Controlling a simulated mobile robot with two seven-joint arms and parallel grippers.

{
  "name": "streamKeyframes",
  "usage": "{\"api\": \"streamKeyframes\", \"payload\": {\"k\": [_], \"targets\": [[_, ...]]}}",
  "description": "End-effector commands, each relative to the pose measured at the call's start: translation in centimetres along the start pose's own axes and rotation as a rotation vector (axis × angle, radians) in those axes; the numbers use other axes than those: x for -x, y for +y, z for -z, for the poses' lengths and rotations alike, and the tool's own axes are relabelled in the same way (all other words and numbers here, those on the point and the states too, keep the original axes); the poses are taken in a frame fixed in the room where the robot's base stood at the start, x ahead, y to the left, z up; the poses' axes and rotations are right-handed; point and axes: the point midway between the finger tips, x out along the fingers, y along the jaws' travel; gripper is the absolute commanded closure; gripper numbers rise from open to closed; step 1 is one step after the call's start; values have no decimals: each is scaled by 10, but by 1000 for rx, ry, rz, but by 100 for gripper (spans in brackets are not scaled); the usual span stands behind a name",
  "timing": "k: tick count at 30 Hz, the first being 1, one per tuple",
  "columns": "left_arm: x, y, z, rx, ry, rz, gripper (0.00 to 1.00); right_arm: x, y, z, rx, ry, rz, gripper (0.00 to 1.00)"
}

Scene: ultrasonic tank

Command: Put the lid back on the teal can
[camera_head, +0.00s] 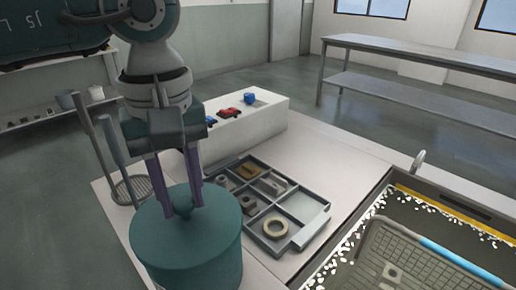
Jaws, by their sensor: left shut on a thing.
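The teal can (200,262) stands at the near left of the light worktop, cut off by the bottom edge of the head view. Its teal lid (215,212) is a round disc with a small knob in the middle. It lies over the can's top, and I cannot tell whether it is fully seated or slightly above the rim. My left gripper (183,207) comes down from above, its two purple fingers shut on either side of the lid's knob. The can's inside is hidden. My right gripper is out of view.
A grey divided tray (317,222) with small metal parts and a ring (275,228) lies right of the can. A tank (350,245) with a grey basket (415,255) is at the right. A strainer-like tool (130,190) stands left. A white block (262,123) carries small coloured items.

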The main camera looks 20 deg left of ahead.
Motion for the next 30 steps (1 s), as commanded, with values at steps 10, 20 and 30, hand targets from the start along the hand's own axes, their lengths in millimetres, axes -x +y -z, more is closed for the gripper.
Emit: {"api": "streamKeyframes", "payload": {"k": [10,20,30], "targets": [[0,0,0,0,0,0,58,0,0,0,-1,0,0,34],[0,0,0,0,0,0,29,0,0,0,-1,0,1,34],[0,0,0,0,0,0,2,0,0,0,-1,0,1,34]]}}
